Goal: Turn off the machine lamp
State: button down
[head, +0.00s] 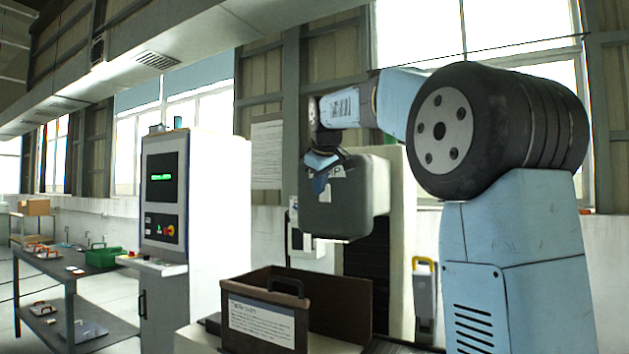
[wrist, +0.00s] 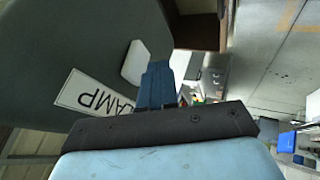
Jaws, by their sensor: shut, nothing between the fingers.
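A rounded dark grey housing (head: 348,208) stands at the centre of the head view, and it fills the upper left of the wrist view (wrist: 70,40). Its white label (wrist: 95,97) reads "LAMP" upside down in the wrist view. A small white switch plate (wrist: 136,63) sits beside the label. My gripper (head: 320,184) is shut and empty in front of the housing. Its blue fingertips (wrist: 158,72) are right beside the white plate in the wrist view. I cannot tell whether they touch it. In the head view the gripper hides the plate and part of the label.
A white control cabinet (head: 217,190) with a green-lit screen stands left of the housing. A brown open box (head: 345,305) with a labelled front is below. A yellow-handled grey item (head: 425,295) hangs at the right.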

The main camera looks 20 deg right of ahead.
jog(key=shift+w+d+r, duration=0.1)
jog(key=shift+w+d, duration=0.4)
jog(key=shift+w, duration=0.05)
jog(key=shift+w+d+r+g, duration=0.15)
jog(key=shift+w+d+g, duration=0.05)
jog(key=shift+d+g, duration=0.1)
jog(key=shift+r, duration=0.8)
jog(key=shift+a, duration=0.1)
jog(key=v, duration=1.2)
jog(key=shift+a, duration=0.35)
